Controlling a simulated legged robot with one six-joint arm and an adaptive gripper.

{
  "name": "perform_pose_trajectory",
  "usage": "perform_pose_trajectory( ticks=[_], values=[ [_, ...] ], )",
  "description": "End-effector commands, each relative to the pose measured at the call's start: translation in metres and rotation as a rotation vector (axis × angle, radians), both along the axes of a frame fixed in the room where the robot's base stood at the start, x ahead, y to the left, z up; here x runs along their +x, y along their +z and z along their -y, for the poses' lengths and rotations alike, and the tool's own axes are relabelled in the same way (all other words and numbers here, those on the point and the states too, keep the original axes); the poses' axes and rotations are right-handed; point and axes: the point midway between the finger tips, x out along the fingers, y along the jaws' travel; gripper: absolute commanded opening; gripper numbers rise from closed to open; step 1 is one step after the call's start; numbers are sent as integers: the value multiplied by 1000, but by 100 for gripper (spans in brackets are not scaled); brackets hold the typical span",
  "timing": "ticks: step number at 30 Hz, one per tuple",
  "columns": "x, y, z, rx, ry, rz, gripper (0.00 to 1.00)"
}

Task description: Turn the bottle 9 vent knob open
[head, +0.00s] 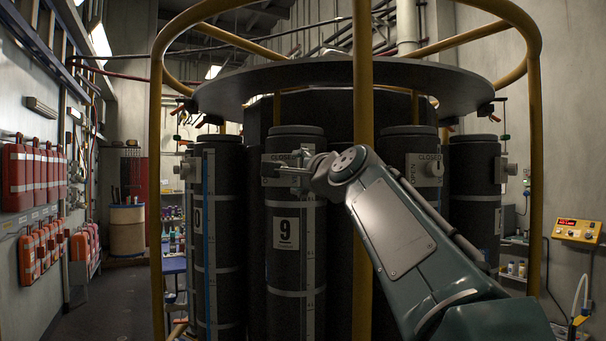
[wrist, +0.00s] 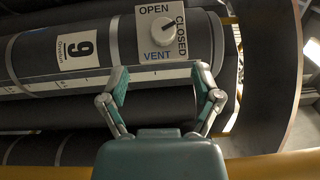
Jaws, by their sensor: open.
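Bottle 9 (head: 284,260) is a dark upright cylinder with a white 9 label, near the middle of the head view. It lies sideways in the wrist view (wrist: 30,48). Its white round vent knob (wrist: 164,33) sits on a pale plate marked OPEN, CLOSED and VENT; a short dark mark on the knob slants to the upper right. My gripper (head: 274,171) is in front of that plate in the head view and hides the knob there. In the wrist view my gripper (wrist: 163,42) is open, one finger on each side of the plate. I cannot tell any contact.
A yellow post (head: 363,120) of the surrounding frame stands just right of bottle 9, close to my arm. Other dark bottles (head: 222,220) stand on both sides, under a wide round dark plate (head: 300,88). Red canisters (head: 18,178) hang on the left wall.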

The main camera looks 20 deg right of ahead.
Motion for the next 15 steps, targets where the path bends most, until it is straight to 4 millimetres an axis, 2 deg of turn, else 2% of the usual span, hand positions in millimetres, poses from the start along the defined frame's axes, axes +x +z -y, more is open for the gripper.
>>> perform_pose_trajectory(
  ticks=[3,6,15],
  values=[
    [-14,0,3,0,-1,0,82],
    [-20,-1,4,0,-1,-1,82],
    [-22,-2,4,-1,0,-1,82]
  ],
)
